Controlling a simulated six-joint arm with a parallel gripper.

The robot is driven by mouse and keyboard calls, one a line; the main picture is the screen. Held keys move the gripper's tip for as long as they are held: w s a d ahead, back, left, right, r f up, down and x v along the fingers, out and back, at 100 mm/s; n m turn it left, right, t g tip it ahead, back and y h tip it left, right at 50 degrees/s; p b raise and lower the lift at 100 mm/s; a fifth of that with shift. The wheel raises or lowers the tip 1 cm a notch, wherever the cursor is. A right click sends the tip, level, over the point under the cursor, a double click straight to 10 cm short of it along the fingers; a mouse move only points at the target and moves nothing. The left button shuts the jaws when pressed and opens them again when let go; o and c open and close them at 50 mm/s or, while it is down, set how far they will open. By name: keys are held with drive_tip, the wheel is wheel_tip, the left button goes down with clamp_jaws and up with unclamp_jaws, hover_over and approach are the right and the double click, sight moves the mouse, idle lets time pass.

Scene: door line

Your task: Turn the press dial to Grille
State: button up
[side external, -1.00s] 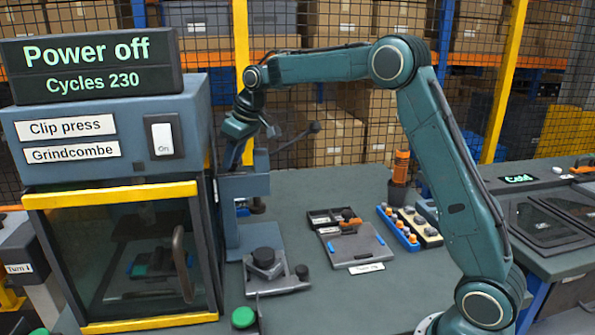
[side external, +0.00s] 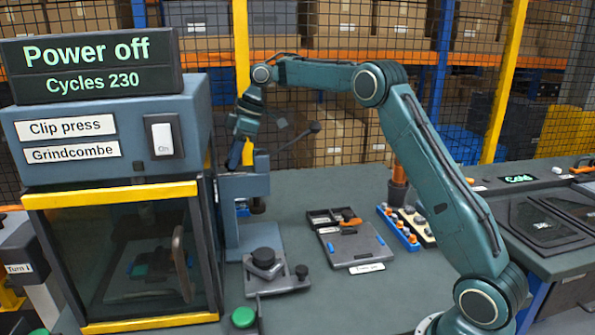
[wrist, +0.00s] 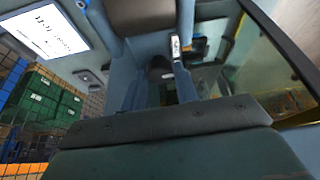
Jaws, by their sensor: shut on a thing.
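The clip press (side external: 190,110) stands at the left, its display (side external: 95,65) reading "Power off" and "Cycles 230". My gripper (side external: 236,160) is at the press's right side, pointing down, above the blue stand. In the wrist view my gripper's two blue fingers (wrist: 160,90) flank a dark rounded knob (wrist: 160,66), which looks like the press dial, and they are shut on it. A small white mark (wrist: 175,47) shows by the right finger. The dial's face and its position names cannot be read, and the side view does not show the dial.
The press's glass door (side external: 120,260) has a handle at its right. A blue stand (side external: 245,215) with a lever (side external: 300,135) is close to my gripper. A clamp fixture (side external: 270,270), a tray (side external: 355,245) and small parts (side external: 400,235) lie on the bench.

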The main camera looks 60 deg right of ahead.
drive_tip(key=shift+n, duration=0.5)
idle(0.3)
drive_tip(key=o, duration=1)
drive_tip(key=shift+m, duration=0.7)
